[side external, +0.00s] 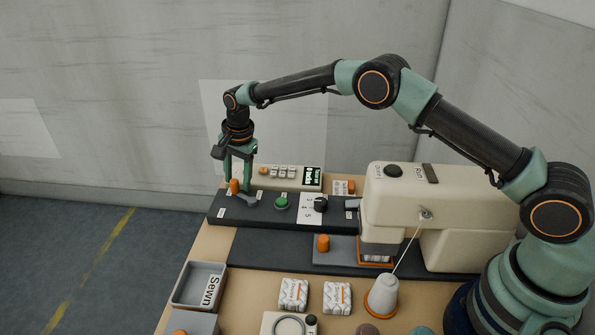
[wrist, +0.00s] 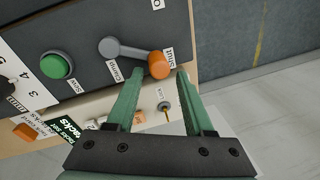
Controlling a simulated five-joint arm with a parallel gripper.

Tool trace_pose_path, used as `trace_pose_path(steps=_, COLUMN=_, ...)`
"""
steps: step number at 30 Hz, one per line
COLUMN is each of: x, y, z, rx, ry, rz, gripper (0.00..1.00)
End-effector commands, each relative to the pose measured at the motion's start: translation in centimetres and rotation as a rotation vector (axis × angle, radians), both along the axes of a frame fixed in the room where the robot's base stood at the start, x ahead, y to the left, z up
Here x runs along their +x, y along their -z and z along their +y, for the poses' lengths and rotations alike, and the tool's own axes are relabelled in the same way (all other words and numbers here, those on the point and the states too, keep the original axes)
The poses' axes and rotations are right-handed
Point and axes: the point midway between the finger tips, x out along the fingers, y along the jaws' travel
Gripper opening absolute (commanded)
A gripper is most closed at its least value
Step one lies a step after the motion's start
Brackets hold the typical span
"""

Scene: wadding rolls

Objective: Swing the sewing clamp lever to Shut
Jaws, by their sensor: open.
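The clamp lever (wrist: 132,54) is a grey arm with an orange knob (wrist: 158,65) on a dark control panel. In the wrist view the knob lies right beside the Shut label (wrist: 170,57), with the Clamp label near the arm. In the side view the orange knob (side external: 234,186) stands at the panel's far left end, with the grey arm (side external: 248,201) to its right. My gripper (side external: 238,180) is open and points down over the knob. In the wrist view the fingertips (wrist: 157,74) lie either side of the knob; contact cannot be told.
A green Sew button (side external: 281,203) and a black dial (side external: 320,204) sit along the panel (side external: 262,217). A cream box with a small display (side external: 312,177) stands behind. The cream sewing machine (side external: 440,205) is to the right. A grey Sewn bin (side external: 199,286) is in front.

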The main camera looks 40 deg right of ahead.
Motion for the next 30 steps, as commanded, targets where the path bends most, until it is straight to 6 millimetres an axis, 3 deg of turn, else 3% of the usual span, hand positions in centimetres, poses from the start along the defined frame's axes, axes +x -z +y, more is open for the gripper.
trace_pose_path(steps=30, x=0.0, y=-6.8, z=0.0, rx=0.000, ry=0.000, rz=0.000, gripper=0.53)
